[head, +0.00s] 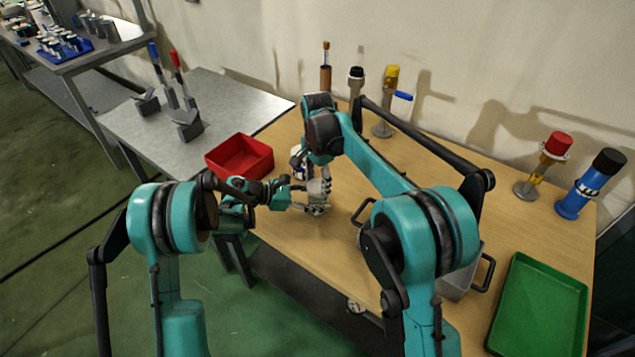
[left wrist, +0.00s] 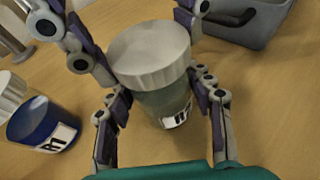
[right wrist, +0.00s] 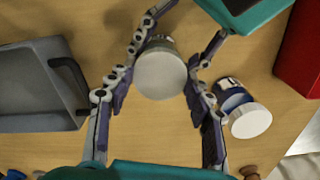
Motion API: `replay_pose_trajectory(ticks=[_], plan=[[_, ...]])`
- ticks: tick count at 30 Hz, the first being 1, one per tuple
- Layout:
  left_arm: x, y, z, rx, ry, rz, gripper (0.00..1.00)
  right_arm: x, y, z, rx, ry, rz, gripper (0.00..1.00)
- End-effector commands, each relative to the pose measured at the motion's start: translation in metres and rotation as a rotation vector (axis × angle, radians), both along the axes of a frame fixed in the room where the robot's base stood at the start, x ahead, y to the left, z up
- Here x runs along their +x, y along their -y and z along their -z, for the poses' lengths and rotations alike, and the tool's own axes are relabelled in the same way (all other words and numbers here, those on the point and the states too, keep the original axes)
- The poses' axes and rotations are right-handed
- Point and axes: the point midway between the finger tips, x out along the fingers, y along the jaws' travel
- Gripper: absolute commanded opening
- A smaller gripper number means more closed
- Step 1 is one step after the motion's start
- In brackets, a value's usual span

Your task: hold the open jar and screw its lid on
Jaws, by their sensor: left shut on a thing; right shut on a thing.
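The jar (left wrist: 165,105) stands upright over the table, greenish-grey with a small white label. Its pale ribbed lid (left wrist: 150,52) sits at the jar's mouth; whether it is threaded tight I cannot tell. The lid (right wrist: 160,74) also shows from above in the right wrist view. My left gripper (head: 312,207) is shut around the jar's body from the side. My right gripper (head: 322,184) comes down from above and is shut on the lid. In the head view the grippers partly hide the jar.
A second jar with blue band and white lid (left wrist: 45,122) stands close by. A red bin (head: 240,157) is to the left. A grey handled container (right wrist: 38,85) lies behind my right arm. A green tray (head: 538,305) is at right.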

Motion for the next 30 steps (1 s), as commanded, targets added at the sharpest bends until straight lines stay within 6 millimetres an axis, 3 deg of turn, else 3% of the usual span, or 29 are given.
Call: replay_pose_trajectory(ticks=[2,6,7,9,21,26,30], plan=[[0.000,0.000,0.000,0.000,0.000,0.000,0.00,0.000,0.000,0.000,0.000,0.000,0.117,0.17],[0.000,0.000,0.000,0.000,0.000,0.000,0.00,0.000,0.000,0.000,0.000,0.000,0.102,0.17],[0.000,0.000,0.000,0.000,0.000,0.000,0.00,0.000,0.000,0.000,0.000,0.000,0.102,0.57],[0.000,0.000,0.000,0.000,0.000,0.000,0.00,0.000,0.000,0.000,0.000,0.000,0.101,0.75],[0.000,0.000,0.000,0.000,0.000,0.000,0.00,0.000,0.000,-0.005,0.000,0.000,0.100,0.76],[0.000,0.000,0.000,0.000,0.000,0.000,0.00,0.000,0.000,-0.029,0.000,0.000,0.100,0.76],[0.000,0.000,0.000,0.000,0.000,0.000,0.00,0.000,0.000,-0.060,0.000,0.000,0.100,0.76]])
